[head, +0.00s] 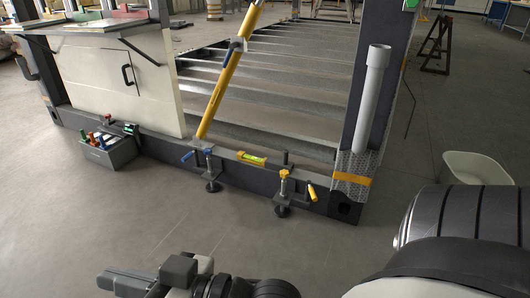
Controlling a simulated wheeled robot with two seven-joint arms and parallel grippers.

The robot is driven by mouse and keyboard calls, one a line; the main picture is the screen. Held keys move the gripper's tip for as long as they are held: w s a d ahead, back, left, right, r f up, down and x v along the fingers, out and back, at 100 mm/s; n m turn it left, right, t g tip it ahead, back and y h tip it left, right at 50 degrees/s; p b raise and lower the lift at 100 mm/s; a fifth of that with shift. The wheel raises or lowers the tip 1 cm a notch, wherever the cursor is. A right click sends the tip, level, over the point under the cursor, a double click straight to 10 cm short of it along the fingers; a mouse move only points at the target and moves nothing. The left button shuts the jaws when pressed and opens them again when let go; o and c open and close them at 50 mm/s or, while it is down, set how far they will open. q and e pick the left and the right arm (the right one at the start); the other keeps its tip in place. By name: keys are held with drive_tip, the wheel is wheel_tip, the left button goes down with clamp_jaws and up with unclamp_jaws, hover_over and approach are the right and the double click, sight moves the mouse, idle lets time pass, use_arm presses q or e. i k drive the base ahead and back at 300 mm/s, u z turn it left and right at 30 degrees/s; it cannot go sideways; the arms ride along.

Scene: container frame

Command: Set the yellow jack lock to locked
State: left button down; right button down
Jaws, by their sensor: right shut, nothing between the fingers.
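The yellow jack (284,187) stands at the front beam of the frame, right of the middle. It has a yellow top, an upright screw and a dark round foot on the floor. A yellow lever (311,192) sits just to its right, tilted against the beam's face; its exact lock position is too small to tell. My right gripper (122,281) is low at the bottom left, pointing left. It is shut and empty, well apart from the jack and nearer to me. My left gripper is not in view.
A similar jack with a blue lever (187,156) stands to the left. A yellow and green level (252,158) lies on the front beam (237,174). A yellow prop (225,82) slants up behind. A grey toolbox (112,153) is at left.

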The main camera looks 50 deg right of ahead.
sight(312, 193)
drive_tip(key=u, duration=0.1)
drive_tip(key=i, duration=1.15)
drive_tip(key=z, duration=2.3)
